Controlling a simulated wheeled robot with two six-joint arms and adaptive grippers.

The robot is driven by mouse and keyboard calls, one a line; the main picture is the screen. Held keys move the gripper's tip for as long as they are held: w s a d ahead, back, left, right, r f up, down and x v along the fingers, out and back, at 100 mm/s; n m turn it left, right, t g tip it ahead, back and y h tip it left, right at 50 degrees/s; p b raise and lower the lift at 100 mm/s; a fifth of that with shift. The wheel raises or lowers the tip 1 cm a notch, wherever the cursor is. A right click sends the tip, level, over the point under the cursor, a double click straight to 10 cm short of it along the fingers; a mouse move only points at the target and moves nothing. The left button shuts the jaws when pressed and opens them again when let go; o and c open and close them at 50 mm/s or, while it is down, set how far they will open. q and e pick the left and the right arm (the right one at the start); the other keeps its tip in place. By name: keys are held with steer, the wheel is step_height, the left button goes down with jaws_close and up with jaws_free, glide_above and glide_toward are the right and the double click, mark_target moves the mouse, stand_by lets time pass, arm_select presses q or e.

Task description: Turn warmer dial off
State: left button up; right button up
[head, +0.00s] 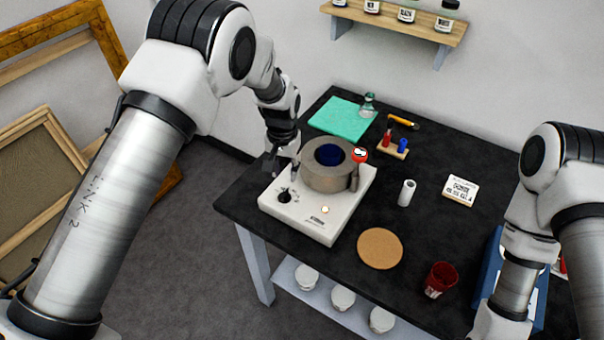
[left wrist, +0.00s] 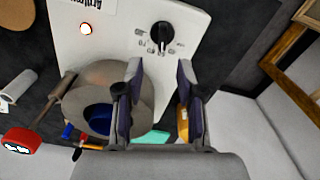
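The warmer (head: 318,222) is a white box with a grey ring-shaped heater (head: 325,180) on top and a dark blue interior. Its black dial (head: 284,196) is on the front left of the top face; it also shows in the left wrist view (left wrist: 161,36), with small marks around it. An indicator light (head: 325,209) on the warmer glows orange. My left gripper (head: 283,165) is above the dial's back side. In the left wrist view its two fingers (left wrist: 160,72) are apart, with nothing between them, and the dial lies just beyond the tips. My right gripper is out of view.
A cork disc (head: 380,248), white cylinder (head: 406,192), red cup (head: 440,279) and label card (head: 461,189) lie to the right. Picture frames (head: 40,165) lean at the left.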

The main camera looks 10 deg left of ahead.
mark_target(285, 192)
arm_select(q)
step_height(285, 192, down, 8)
steer(key=p, duration=0.2)
steer(key=shift+a+r+p, duration=0.1)
steer(key=shift+a+p, duration=0.05)
steer(key=shift+p, duration=0.2)
steer(key=shift+s, duration=0.15)
jaws_close()
